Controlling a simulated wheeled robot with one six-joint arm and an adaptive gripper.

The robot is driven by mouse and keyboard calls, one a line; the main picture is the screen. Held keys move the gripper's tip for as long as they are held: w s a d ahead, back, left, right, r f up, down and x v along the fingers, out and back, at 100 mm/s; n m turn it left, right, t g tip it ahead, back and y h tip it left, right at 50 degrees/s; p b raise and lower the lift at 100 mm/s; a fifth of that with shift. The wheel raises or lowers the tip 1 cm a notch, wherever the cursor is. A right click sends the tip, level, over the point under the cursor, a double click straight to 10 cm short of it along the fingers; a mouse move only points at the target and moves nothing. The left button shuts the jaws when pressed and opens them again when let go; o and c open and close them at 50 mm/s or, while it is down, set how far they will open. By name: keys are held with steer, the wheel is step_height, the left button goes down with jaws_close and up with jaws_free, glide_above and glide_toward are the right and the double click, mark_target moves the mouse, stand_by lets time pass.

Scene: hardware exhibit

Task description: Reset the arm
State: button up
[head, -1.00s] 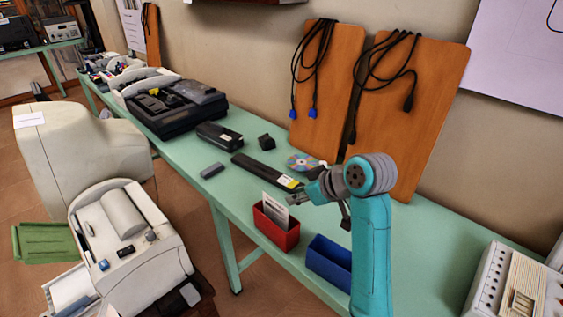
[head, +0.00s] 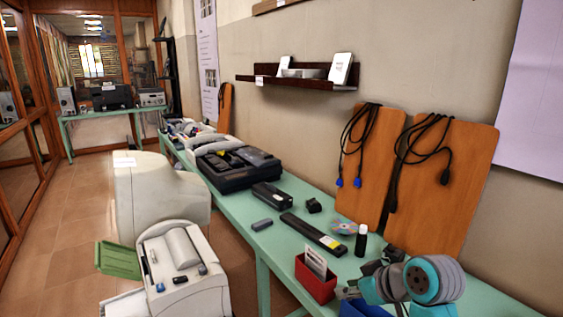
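My arm shows at the lower right of the head view, with its teal and grey wrist joint low over the green table (head: 228,203). My gripper (head: 345,292) points left, close to the red bin (head: 315,281) and above the blue bin (head: 362,309). Its fingers are small and partly hidden, so I cannot tell whether they are open or shut. I see nothing clearly held in it. The red bin holds white cards (head: 315,261).
On the table are a long black device (head: 313,234), a disc (head: 343,227), a small dark bottle (head: 361,241) and a black case (head: 238,167). Two wooden boards (head: 443,185) with cables lean on the wall. A shelf (head: 296,82) hangs above. Bulky machines stand at left; the floor (head: 70,215) beyond is clear.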

steer(key=s+f+m+t+h, duration=0.1)
steer(key=s+f+m+t, duration=0.15)
steer(key=s+f, duration=0.75)
steer(key=s+f+m+t+h, duration=0.1)
steer(key=s+f+m+h, duration=0.15)
steer(key=s+f, duration=0.85)
steer(key=s+d+f+m+t+h, duration=0.1)
steer(key=s, duration=0.7)
steer(key=s+d+f+m+t, duration=0.1)
steer(key=s+d, duration=0.1)
steer(key=s, duration=0.5)
steer(key=s+r+t, duration=0.2)
steer(key=s+r, duration=0.6)
steer(key=s, duration=0.5)
steer(key=shift+r, duration=0.25)
steer(key=shift+a+h, duration=0.1)
steer(key=shift+h, duration=0.15)
